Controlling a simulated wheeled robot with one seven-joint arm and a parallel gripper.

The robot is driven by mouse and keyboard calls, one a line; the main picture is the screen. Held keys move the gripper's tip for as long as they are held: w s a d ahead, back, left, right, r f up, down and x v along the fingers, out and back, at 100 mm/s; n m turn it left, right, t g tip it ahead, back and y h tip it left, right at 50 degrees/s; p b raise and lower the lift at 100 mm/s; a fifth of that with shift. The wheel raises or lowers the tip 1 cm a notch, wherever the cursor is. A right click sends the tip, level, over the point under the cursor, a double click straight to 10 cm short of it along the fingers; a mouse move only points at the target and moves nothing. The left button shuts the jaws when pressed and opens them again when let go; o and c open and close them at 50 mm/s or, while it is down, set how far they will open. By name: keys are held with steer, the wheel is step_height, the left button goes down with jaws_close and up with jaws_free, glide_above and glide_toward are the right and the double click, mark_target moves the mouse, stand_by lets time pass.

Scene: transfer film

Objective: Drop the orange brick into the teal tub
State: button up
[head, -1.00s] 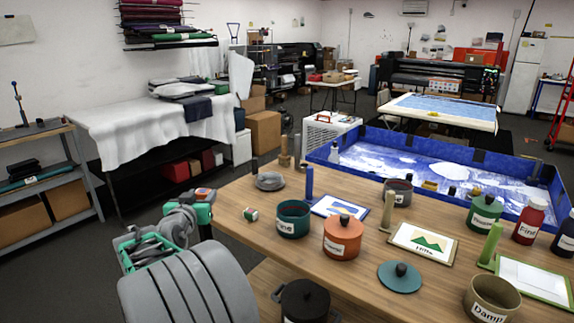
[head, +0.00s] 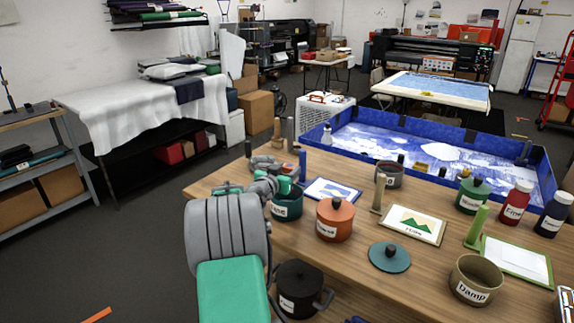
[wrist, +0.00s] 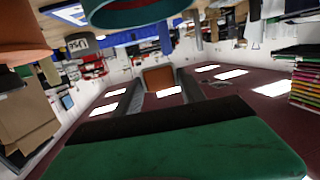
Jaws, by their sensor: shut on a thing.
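The orange brick (wrist: 158,77) sits between the two dark fingers of my gripper (wrist: 158,86) in the wrist view; the gripper is shut on it. The teal tub (head: 286,208), open at the top with a white label, stands on the wooden table.
An orange lidded pot (head: 335,222) stands just right of the tub. A blue post (head: 302,166) and a blue picture card (head: 332,190) are behind it. A teal lid (head: 389,257) lies further right.

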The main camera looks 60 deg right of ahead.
steer(key=shift+f, duration=0.9)
steer(key=o, duration=1.4)
steer(key=a+r+b, duration=0.1)
steer(key=a+b, duration=0.1)
steer(key=a, duration=0.5)
steer(key=shift+a, duration=0.4)
steer(key=shift+s+r, duration=0.1)
steer(key=shift+s, duration=0.05)
